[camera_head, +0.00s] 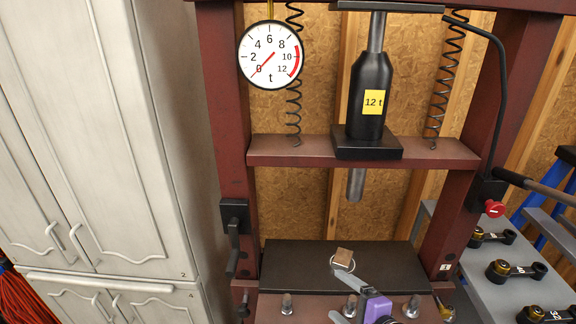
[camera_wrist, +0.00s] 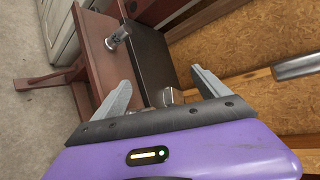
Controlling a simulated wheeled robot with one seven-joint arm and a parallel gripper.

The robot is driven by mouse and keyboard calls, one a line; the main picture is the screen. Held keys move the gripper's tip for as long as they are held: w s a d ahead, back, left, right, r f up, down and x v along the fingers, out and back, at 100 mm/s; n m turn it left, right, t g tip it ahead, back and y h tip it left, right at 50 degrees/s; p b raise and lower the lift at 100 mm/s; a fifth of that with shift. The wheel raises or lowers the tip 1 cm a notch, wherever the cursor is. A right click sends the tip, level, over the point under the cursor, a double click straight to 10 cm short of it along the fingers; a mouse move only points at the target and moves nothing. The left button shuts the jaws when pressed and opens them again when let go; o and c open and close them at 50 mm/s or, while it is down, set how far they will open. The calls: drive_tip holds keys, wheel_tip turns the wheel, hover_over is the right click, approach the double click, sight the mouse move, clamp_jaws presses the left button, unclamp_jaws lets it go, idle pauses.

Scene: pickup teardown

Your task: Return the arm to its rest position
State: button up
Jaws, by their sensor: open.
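My gripper (camera_head: 335,294) shows at the bottom middle of the head view, with a purple body and grey fingers. It is over the front beam of the red press, just in front of the black bed plate (camera_head: 300,268). In the wrist view my gripper (camera_wrist: 160,78) has its two fingers spread wide apart. A small brown block with a ring (camera_head: 343,258) sits on the bed plate, close to the fingers.
The press ram (camera_head: 356,184) hangs above the bed under a black 12 t jack (camera_head: 371,97). A gauge (camera_head: 270,55) hangs at the upper left. Metal pegs (camera_head: 287,304) stand along the front beam. Pale cabinets (camera_head: 100,130) are left; a grey bench (camera_head: 505,285) with parts is right.

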drive_tip(key=s+d+r+n+t+h, duration=0.1)
drive_tip(key=s+d+n+t+h, duration=0.25)
drive_tip(key=s, duration=0.55)
drive_tip(key=s+d+r+n+t+h, duration=0.1)
drive_tip(key=s+d+n+h, duration=0.2)
drive_tip(key=s+d+n, duration=0.4)
drive_tip(key=s+a+r+n, duration=0.1)
drive_tip(key=s+r+n, duration=0.1)
drive_tip(key=s, duration=1)
drive_tip(key=s+a+r+n+g+b, duration=0.1)
drive_tip(key=s+a+r+n, duration=0.1)
drive_tip(key=s, duration=1.1)
drive_tip(key=shift+r+n+b, duration=0.3)
drive_tip(key=shift+r+n, duration=0.15)
drive_tip(key=shift+n, duration=0.4)
